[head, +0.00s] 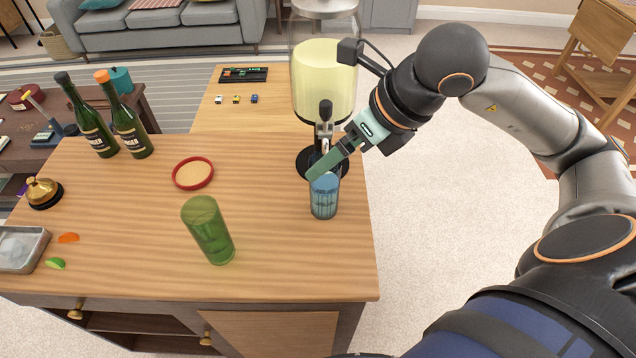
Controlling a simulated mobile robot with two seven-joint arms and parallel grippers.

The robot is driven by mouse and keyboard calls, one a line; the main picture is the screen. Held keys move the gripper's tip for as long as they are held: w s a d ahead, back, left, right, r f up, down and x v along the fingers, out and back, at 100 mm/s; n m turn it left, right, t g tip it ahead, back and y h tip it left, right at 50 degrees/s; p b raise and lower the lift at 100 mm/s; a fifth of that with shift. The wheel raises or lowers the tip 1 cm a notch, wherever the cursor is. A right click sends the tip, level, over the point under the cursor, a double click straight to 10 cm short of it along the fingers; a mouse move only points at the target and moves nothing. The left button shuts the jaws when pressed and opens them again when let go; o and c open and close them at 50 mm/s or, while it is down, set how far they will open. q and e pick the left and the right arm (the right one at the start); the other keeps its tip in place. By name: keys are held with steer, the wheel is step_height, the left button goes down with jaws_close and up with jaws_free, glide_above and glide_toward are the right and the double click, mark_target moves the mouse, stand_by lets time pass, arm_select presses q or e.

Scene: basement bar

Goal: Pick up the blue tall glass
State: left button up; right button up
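The blue tall glass (324,202) stands upright near the right edge of the wooden counter, just in front of the drink dispenser. My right gripper (319,173) reaches in from the right, its green fingers pointing down and left at the glass's rim. The fingertips overlap the top of the glass in the picture; I cannot tell whether they touch it. The fingers line up in this view, so the gap between them is hidden. My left gripper is not in view.
A green tall glass (208,230) stands to the left. A dispenser (323,80) of pale yellow liquid rises close behind the blue glass. A red-rimmed coaster (193,173), two green bottles (92,125), a bell (43,191) and a metal tray (38,255) are further left. The counter's front is clear.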

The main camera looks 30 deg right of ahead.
mark_target(335, 172)
steer(key=shift+m+h, duration=0.3)
steer(key=shift+h, duration=0.5)
steer(key=w+f, duration=0.1)
steer(key=w+d+f, duration=0.1)
steer(key=f, duration=0.1)
steer(key=w+d+f, duration=0.1)
steer(key=f, duration=0.1)
steer(key=shift+w, duration=0.25)
steer(key=x, duration=0.6)
steer(key=shift+d, duration=0.35)
steer(key=shift+w+f, duration=0.1)
jaws_close()
